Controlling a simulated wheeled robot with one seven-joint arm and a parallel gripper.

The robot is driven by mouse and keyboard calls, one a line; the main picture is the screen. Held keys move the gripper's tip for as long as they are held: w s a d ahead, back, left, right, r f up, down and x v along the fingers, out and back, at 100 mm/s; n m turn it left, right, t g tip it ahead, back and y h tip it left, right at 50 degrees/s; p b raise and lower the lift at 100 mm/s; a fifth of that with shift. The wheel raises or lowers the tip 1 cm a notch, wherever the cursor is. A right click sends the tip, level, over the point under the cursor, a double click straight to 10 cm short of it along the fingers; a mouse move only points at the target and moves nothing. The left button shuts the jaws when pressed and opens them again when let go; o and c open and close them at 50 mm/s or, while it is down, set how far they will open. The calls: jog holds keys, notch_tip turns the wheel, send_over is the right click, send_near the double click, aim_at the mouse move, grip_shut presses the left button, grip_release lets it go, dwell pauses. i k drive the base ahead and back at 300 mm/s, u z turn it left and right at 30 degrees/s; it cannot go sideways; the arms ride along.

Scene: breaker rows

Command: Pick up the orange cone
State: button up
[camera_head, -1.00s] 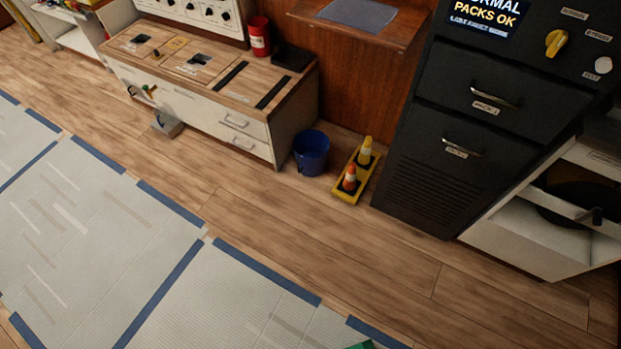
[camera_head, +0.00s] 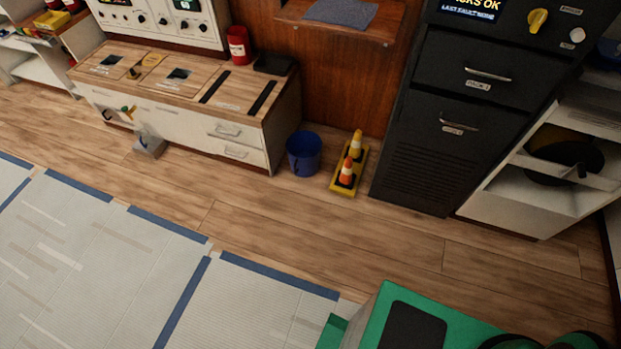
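The orange cone (camera_head: 347,172) with a white band stands upright on the front part of a yellow base (camera_head: 342,191) on the wood floor. A yellow cone (camera_head: 356,145) with a white band stands behind it on the same base. The base lies between a blue bucket and a black cabinet. My gripper's fingers do not show in the view. Green and black parts at the bottom right edge appear to be mine, well apart from the cone.
The blue bucket (camera_head: 304,153) stands just left of the cones. The black drawer cabinet (camera_head: 420,120) stands close on their right. A wooden-topped bench (camera_head: 190,85) is further left. The wood floor in front is clear, with grey mats (camera_head: 90,260) edged in blue tape.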

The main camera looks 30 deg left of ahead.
aim_at(345, 179)
jog(key=u, duration=0.85)
jog(key=i, duration=1.5)
jog(key=z, duration=0.05)
